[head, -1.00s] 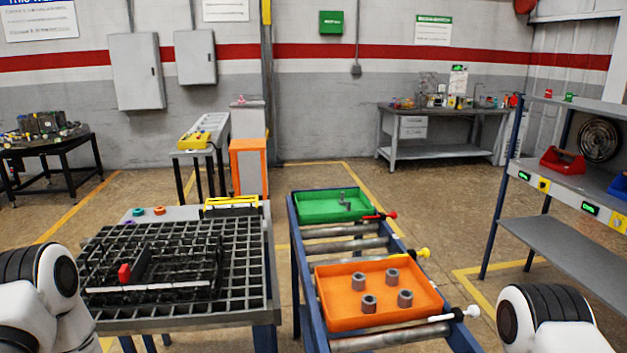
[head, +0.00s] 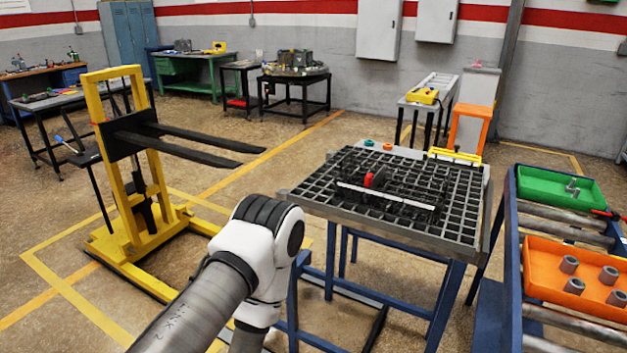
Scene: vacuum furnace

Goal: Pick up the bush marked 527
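Several grey cylindrical bushes stand upright in the orange tray (head: 540,250) at the right edge of the head view. One bush (head: 569,264) is at the back left, one (head: 608,275) at the back right, one (head: 574,286) at the front left, and one (head: 617,297) at the front right. No markings are readable, so I cannot tell which is 527. My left arm crosses the lower middle, left of the grid table, but its gripper is out of view. My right gripper is also out of view.
The orange tray and a green tray (head: 556,187) sit on a blue-framed roller conveyor (head: 567,222). A black grid table (head: 462,215) holding a wire basket (head: 412,190) stands left of it. A yellow stacker (head: 133,240) with black forks is at left. Floor between is open.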

